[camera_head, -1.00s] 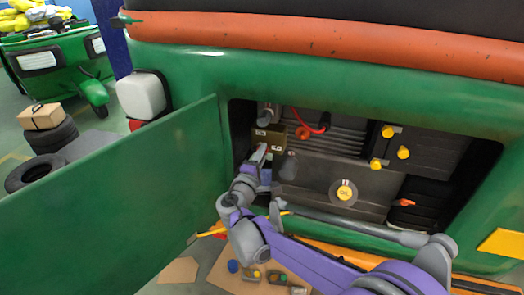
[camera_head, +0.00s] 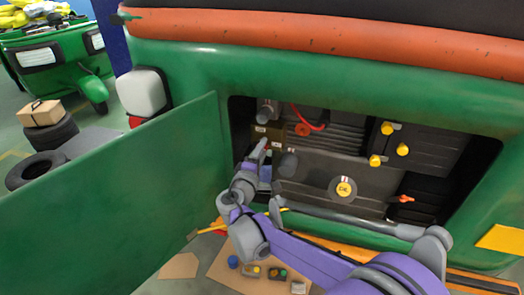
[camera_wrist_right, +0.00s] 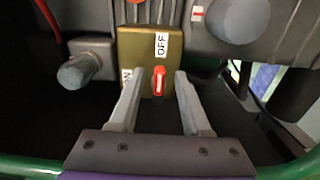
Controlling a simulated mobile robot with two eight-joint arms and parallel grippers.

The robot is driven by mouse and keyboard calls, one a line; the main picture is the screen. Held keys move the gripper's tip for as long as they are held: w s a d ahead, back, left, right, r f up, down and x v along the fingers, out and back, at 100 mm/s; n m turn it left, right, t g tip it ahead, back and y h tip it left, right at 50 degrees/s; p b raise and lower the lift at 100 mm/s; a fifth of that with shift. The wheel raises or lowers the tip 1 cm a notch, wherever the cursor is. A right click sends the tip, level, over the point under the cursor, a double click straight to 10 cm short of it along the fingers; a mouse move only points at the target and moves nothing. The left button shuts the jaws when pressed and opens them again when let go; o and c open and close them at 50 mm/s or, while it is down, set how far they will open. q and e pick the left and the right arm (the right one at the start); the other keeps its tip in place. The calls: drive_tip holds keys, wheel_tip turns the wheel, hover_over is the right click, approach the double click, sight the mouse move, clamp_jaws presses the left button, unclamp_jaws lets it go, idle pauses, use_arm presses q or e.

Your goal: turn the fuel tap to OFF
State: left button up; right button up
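The fuel tap is a brass-coloured block (camera_wrist_right: 129,48) with white labels, OFF above and ON to the left, and a red lever (camera_wrist_right: 159,80) on its face. In the right wrist view the lever stands just below the OFF label. My right gripper (camera_wrist_right: 159,92) is open, with one finger on each side of the lever and a gap to each. In the head view the block (camera_head: 258,131) is at the left of the engine bay, and my right gripper (camera_head: 265,146) is at its front, partly covering it. My left gripper is not in view.
The green open door (camera_head: 120,190) stands to the left of the bay. A grey knob (camera_wrist_right: 80,71) is left of the tap, and a round dark part (camera_wrist_right: 240,18) is at its upper right. A round oil cap (camera_head: 343,189) and yellow caps (camera_head: 387,128) are further right.

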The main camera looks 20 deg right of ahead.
drive_tip(key=b+v, duration=0.1)
drive_tip(key=v, duration=1)
drive_tip(key=shift+w+d, duration=0.1)
drive_tip(key=s+d+f+m+g+y, duration=0.3)
drive_tip(key=s+d+f+m+g, duration=0.2)
drive_tip(key=s+d+f+g, duration=0.4)
drive_tip(key=s+a+f+m+y, duration=0.2)
drive_tip(key=s+f+m+y, duration=0.1)
drive_tip(key=s, duration=0.5)
drive_tip(key=s+a+f+m+y, duration=0.2)
drive_tip(key=s+f+m+y, duration=0.1)
drive_tip(key=s, duration=0.5)
drive_tip(key=shift+s+f+g+y+p, duration=0.3)
drive_tip(key=shift+s+f+y+p, duration=0.1)
drive_tip(key=shift+f+y, duration=0.15)
